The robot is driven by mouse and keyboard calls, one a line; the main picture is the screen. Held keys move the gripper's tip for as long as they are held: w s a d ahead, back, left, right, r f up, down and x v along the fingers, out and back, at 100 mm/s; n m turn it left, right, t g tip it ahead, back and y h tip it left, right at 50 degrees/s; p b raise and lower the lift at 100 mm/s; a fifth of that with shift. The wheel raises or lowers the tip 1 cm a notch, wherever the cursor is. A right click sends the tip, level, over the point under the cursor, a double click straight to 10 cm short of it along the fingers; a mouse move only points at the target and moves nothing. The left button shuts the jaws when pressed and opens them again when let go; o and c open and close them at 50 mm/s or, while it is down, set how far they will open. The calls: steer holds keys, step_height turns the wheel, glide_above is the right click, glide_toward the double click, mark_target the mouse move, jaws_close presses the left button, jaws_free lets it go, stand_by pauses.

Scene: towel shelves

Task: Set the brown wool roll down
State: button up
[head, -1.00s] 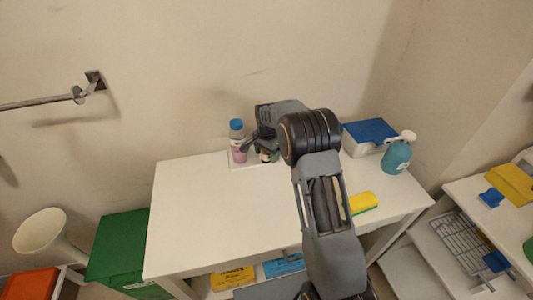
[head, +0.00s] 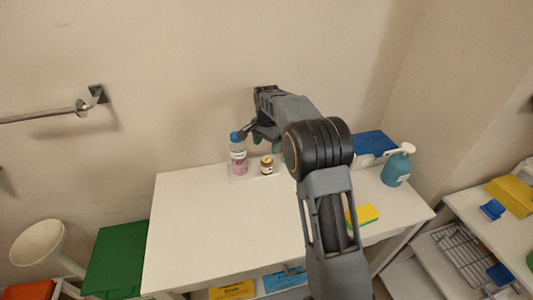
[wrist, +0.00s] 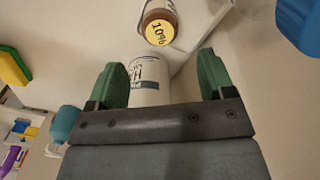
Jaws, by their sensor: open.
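No brown wool roll can be made out in either view. My gripper (head: 266,143) is open above the back of the white table. In the wrist view its green fingers (wrist: 162,82) stand apart on either side of a white cylinder (wrist: 150,80) with a dark printed label. A gap shows between the cylinder and the right finger. The cylinder's lower end is hidden by my gripper. A small brown jar (head: 266,165) stands upright in front of my gripper; the wrist view shows a brown container (wrist: 158,27) with a yellow "10%" face.
A blue-capped bottle with pink contents (head: 238,158) stands close left of the jar. A teal pump bottle (head: 397,166), a blue-lidded box (head: 374,143) and a yellow sponge (head: 363,214) are on the right. The left and front of the table (head: 215,230) are clear.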

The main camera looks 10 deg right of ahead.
steer(key=shift+r, duration=0.45)
steer(key=s+r+n+t, duration=0.1)
steer(key=s+r+n, duration=0.15)
steer(key=s, duration=0.35)
steer(key=s+r+n, duration=0.2)
steer(key=s+r, duration=0.2)
steer(key=s, duration=0.2)
steer(key=s+f+n+t, duration=0.2)
steer(key=s+n, duration=0.4)
steer(key=s, duration=1.1)
steer(key=shift+s+a+f, duration=0.25)
steer(key=shift+s+f, duration=0.05)
steer(key=shift+f, duration=0.3)
step_height(320, 180, up, 4)
steer(key=p, duration=0.3)
steer(key=shift+n+t, duration=0.25)
steer(key=shift+t, duration=0.05)
